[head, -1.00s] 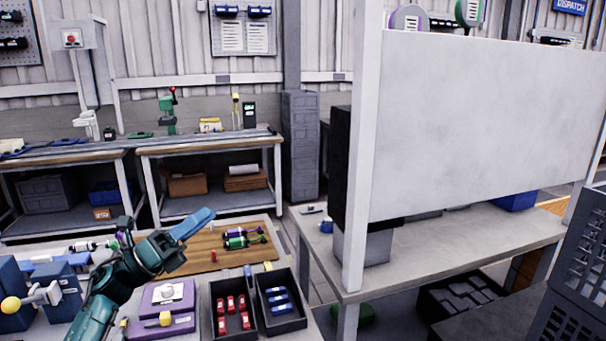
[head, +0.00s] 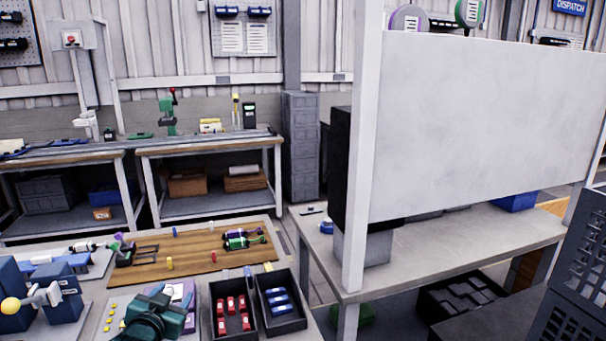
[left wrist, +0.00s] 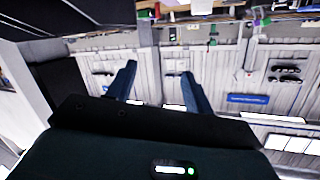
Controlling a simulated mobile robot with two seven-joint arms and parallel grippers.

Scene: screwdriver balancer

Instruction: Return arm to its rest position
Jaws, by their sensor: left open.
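My left arm shows in the head view as a dark teal wrist (head: 150,318) low at the bottom edge, over the near part of the bench. It covers part of a purple block (head: 184,292). Its fingertips cannot be made out there. In the left wrist view the two blue fingers of my left gripper (left wrist: 160,88) stand apart with nothing between them. The wall and bench appear upside down beyond them. My right gripper is in neither view.
A wooden board (head: 195,262) holds green and purple tools (head: 240,239) and several small pegs. Two black bins stand nearby, with red parts (head: 233,312) and blue parts (head: 279,301). A blue-grey fixture with a yellow knob (head: 11,305) stands left. A post (head: 360,170) rises right.

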